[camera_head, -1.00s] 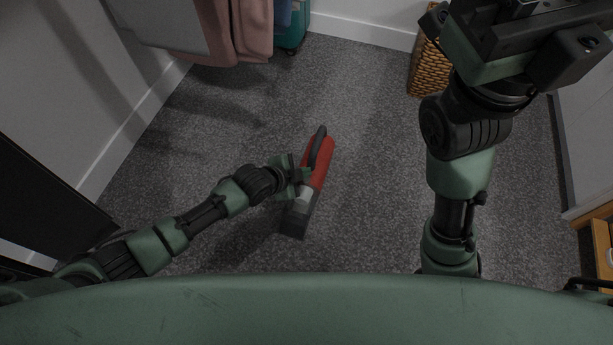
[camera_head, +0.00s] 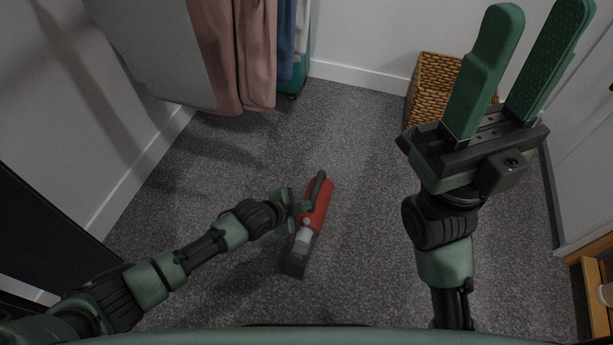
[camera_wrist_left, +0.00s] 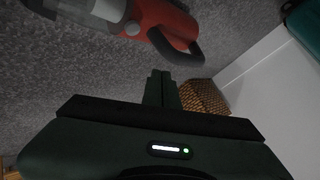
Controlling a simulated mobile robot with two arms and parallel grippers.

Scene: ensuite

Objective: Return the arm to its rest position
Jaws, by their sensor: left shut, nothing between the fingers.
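My left arm reaches in from the left in the head view. My left gripper (camera_head: 306,206) is at the left side of a red and grey handheld vacuum (camera_head: 319,203), overlapping it in the picture. In the left wrist view the two fingers (camera_wrist_left: 161,82) are together with nothing between them, and the vacuum (camera_wrist_left: 166,20) shows beyond them. I cannot tell whether they touch it. My right gripper (camera_head: 538,15) is raised close to the head camera at the upper right, its two green fingers apart and empty.
A wicker basket (camera_head: 432,86) stands by the back wall, partly behind my right gripper. Hanging clothes (camera_head: 238,50) and a teal case (camera_head: 299,80) are at the upper left. A wooden shelf (camera_head: 592,290) is at the right edge. Grey carpet around the vacuum is clear.

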